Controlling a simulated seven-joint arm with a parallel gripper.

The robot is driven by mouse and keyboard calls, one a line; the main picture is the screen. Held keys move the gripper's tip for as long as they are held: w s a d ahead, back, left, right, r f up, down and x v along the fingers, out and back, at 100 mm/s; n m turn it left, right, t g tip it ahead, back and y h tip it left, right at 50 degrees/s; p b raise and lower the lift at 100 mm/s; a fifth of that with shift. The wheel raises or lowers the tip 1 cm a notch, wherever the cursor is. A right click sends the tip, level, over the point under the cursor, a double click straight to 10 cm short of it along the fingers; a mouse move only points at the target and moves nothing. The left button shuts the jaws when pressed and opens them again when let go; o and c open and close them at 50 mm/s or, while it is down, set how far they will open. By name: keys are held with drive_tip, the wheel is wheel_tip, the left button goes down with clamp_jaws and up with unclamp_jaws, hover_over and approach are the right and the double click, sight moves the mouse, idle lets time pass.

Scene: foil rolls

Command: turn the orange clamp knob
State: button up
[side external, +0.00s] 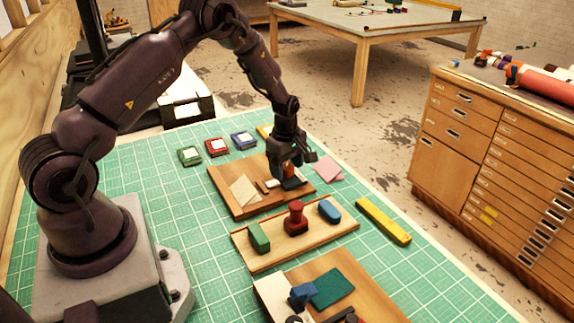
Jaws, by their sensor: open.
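My gripper (291,166) is low over the far wooden board (228,185), pointing down. A small orange part (289,169), which looks like the clamp knob, shows between or just behind the fingers and is partly hidden by them. The gripper is open. I cannot tell whether a finger touches the orange part. A dark block and small pale pieces lie at the foot of the gripper on the same board.
A pale triangular piece (244,190) lies on the far board. Nearer, another board carries a green block (259,237), a red knobbed piece (296,218) and a blue block (330,211). A yellow bar (383,221) lies right. Green mat (437,285) is clear at lower right.

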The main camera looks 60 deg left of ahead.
drive_tip(key=c, duration=0.9)
